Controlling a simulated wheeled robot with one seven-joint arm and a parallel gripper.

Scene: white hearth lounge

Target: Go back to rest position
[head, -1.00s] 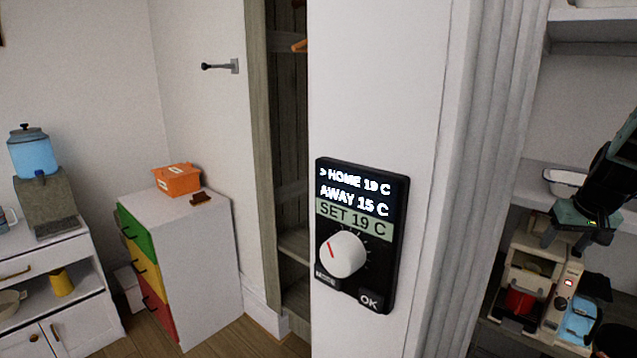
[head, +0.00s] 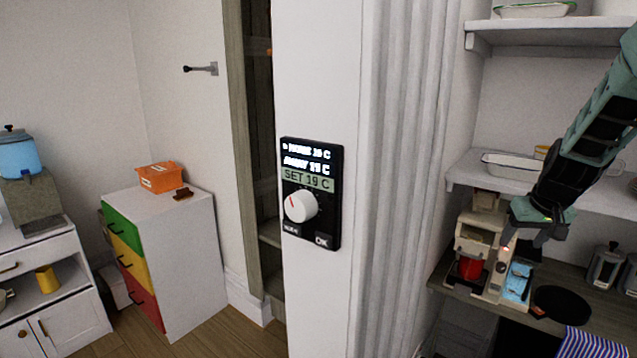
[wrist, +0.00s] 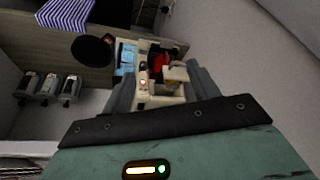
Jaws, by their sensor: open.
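My gripper (head: 537,238) is at the right of the head view, at the end of my green and black arm. It hangs in front of the counter, close to a beige coffee machine (head: 476,250) in the picture. In the wrist view, my gripper (wrist: 160,90) has its two grey fingers apart, with nothing between them but the view of the coffee machine (wrist: 168,92) beyond.
Shelves (head: 545,183) with white dishes stand behind my arm at right. A white cabinet with coloured drawers (head: 126,258) stands at left. Some wooden floor (head: 215,325) is bare.

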